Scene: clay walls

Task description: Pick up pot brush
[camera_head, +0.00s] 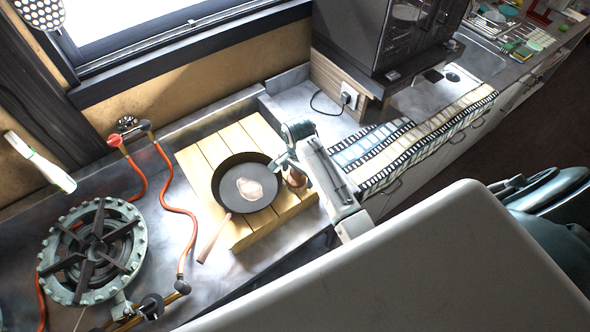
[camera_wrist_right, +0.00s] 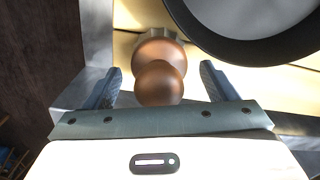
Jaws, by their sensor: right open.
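The pot brush (camera_head: 296,178) is a small copper-brown piece with a round knob, standing on the slatted wooden board beside the black pan. In the right wrist view its rounded knob (camera_wrist_right: 160,83) lies between the two fingers, with a wider brown body and a grey ribbed rim beyond it. My right gripper (camera_head: 284,164) is open at the brush, one finger on each side in the wrist view (camera_wrist_right: 160,70). Gaps show between the knob and both fingers there. In the head view the gripper partly hides the brush. My left gripper does not show.
A black pan (camera_head: 232,200) with a pale patch inside sits on the wooden board (camera_head: 204,152), close to the brush. A gas burner (camera_head: 95,250) with red hoses stands left. A dark oven (camera_head: 385,35) and a film-patterned cloth (camera_head: 420,132) are to the right.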

